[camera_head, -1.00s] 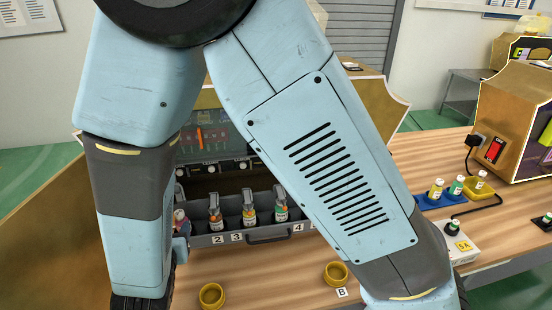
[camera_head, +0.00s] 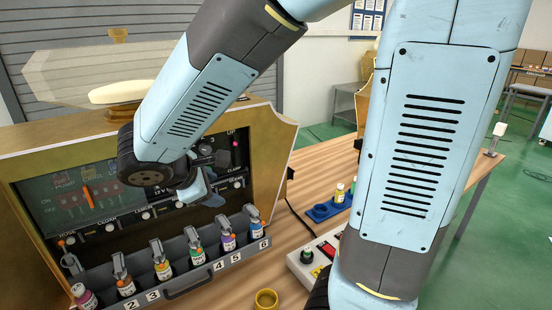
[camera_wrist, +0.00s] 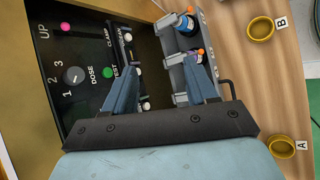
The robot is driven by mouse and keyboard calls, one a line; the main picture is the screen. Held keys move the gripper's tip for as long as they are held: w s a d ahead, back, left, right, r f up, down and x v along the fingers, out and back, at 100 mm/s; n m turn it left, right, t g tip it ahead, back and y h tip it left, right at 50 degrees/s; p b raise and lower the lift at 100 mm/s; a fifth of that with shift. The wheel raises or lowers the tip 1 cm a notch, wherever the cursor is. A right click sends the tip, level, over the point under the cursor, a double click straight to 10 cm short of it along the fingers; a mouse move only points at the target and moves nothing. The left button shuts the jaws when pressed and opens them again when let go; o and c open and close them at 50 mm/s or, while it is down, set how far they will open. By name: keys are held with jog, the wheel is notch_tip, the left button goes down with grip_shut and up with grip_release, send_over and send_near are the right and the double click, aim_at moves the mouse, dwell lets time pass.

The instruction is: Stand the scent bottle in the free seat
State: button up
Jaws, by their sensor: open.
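My gripper (camera_head: 200,190) hangs open in front of the machine's panel, above the bottle rack. In the wrist view my gripper (camera_wrist: 165,75) has its fingers apart with nothing held between them. The grey rack (camera_head: 190,282) has numbered seats. A row of bottles stands in it under clamps, among them a yellow-labelled bottle (camera_head: 162,268), a purple one (camera_head: 228,240) and a blue one (camera_head: 256,225). A pinkish bottle (camera_head: 85,297) is at the left end. A blue tray (camera_head: 320,211) shows an empty seat at its left. I cannot tell which bottle is the scent bottle.
The control panel (camera_wrist: 85,85) with dial and buttons is close to my gripper. A yellow ring (camera_head: 266,300) lies on the table before the rack. Rings also show at B (camera_wrist: 261,28) and A (camera_wrist: 282,148).

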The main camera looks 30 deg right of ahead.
jog(key=s+d+r+m+y, duration=0.6)
jog(key=s+d+r+m, duration=0.4)
jog(key=m, duration=0.6)
jog(key=shift+s+d+y, duration=0.3)
jog(key=shift+s+d, duration=0.2)
jog(key=shift+d, duration=0.05)
